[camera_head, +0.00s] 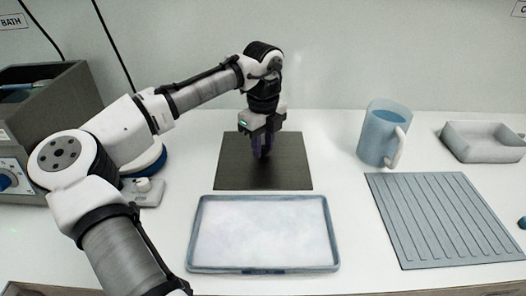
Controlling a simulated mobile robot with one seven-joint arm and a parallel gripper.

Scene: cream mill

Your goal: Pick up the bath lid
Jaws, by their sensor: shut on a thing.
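The bath lid (235,178) is a dark, flat, square plate at the middle back of the white counter. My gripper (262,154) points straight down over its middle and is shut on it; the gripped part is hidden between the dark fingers. The lid looks level and on or very close to the counter; I cannot tell whether there is a gap under it.
A blue-rimmed tray with a white inside (333,240) lies in front of the lid. To the right are a blue jug (378,138), a ribbed grey mat (440,215) and a shallow grey dish (480,150). A white device (146,192) stands left, partly behind my arm.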

